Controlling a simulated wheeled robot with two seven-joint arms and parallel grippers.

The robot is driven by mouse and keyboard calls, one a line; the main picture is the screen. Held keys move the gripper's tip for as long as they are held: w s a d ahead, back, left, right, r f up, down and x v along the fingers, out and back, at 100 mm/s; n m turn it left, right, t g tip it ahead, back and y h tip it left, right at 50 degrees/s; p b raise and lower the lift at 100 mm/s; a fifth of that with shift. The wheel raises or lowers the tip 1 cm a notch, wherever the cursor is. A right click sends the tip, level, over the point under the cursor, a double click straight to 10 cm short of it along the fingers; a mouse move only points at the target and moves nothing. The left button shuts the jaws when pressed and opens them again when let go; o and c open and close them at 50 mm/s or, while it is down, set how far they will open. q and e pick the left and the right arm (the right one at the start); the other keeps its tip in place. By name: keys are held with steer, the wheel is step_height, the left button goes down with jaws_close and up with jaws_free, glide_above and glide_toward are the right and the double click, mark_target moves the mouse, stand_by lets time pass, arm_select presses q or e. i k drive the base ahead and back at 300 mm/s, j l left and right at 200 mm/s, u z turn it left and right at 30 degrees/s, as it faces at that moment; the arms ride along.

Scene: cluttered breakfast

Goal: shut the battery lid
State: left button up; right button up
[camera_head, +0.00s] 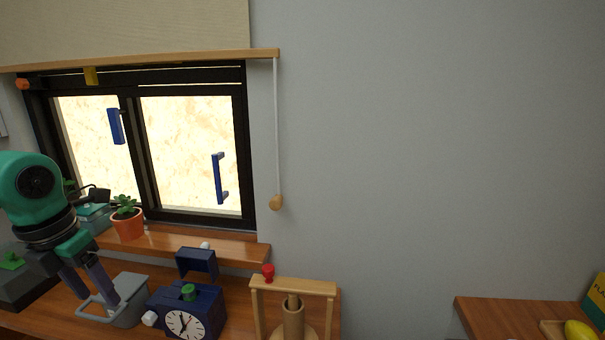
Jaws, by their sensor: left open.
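A navy clock (187,309) with a white dial stands on the wooden counter, at the lower middle left of the head view. Its navy lid (197,262) stands raised at the back of the clock's top. A green round piece (188,291) shows on the top in front of the lid; I cannot tell whether it is a battery or a knob. A white knob (150,319) sticks out on the clock's left side. My left gripper (96,297) is open, pointing down, left of the clock and apart from it. My right gripper is out of view.
A grey basket (129,312) with a handle stands between my left gripper and the clock. A wooden frame (293,286) with a red knob stands right of the clock. A potted plant (127,223) sits on the sill behind. A second wooden surface (500,312) is at right.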

mark_target(203, 259)
steer(key=k+j, duration=0.75)
steer(key=k, duration=0.2)
